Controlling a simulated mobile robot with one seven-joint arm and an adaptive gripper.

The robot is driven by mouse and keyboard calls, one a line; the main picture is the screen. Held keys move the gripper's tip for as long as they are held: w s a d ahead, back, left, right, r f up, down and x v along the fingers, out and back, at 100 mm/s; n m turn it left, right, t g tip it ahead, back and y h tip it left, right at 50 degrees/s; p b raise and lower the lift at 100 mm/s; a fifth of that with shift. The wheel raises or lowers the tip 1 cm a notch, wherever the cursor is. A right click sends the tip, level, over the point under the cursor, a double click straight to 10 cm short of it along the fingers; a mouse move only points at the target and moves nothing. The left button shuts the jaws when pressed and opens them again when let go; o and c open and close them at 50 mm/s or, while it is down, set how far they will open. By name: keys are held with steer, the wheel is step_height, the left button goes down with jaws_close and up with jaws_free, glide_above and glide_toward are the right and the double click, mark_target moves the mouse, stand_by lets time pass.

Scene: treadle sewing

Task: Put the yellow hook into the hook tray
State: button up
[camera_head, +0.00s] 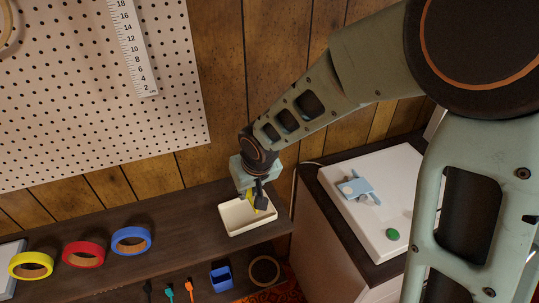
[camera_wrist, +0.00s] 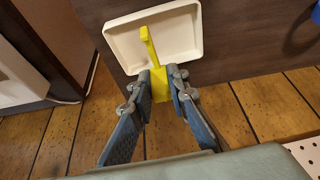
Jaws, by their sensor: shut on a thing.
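The yellow hook (camera_wrist: 153,62) is held between the two fingers of my gripper (camera_wrist: 163,80), and its bent end points away from the wrist. The white, shallow hook tray (camera_wrist: 192,46) lies behind the hook in the wrist view. In the head view my gripper (camera_head: 254,196) hangs over the tray (camera_head: 236,229) at the right end of the dark shelf, with a bit of yellow (camera_head: 249,200) showing beside the fingers. The gripper is shut on the hook. Whether the hook touches the tray floor is hard to tell.
Yellow (camera_head: 31,265), red (camera_head: 84,254) and blue (camera_head: 131,240) rings lie on the shelf, left of the tray. Black, teal and orange hooks (camera_head: 189,289) hang along its front edge near a blue box (camera_head: 221,278). A white-topped cabinet (camera_head: 375,190) stands to the right.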

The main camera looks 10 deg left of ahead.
steer(key=w+f, duration=0.1)
steer(key=f, duration=0.1)
steer(key=w+f, duration=0.4)
steer(key=shift+d+f+b, duration=0.1)
steer(key=shift+d+b, duration=0.15)
steer(key=shift+b, duration=0.1)
steer(key=shift+f+b, duration=0.35)
steer(key=shift+f, duration=1.05)
steer(key=shift+f, duration=0.1)
steer(key=shift+f+b, duration=0.15)
steer(key=shift+b, duration=0.15)
steer(key=o, duration=0.6)
steer(key=shift+r, duration=0.2)
steer(key=shift+r+p, duration=0.25)
steer(key=shift+p, duration=0.2)
steer(key=p+v, duration=0.3)
steer(key=v, duration=0.8)
steer(key=shift+s+d+r, duration=0.15)
steer(key=shift+r, duration=0.1)
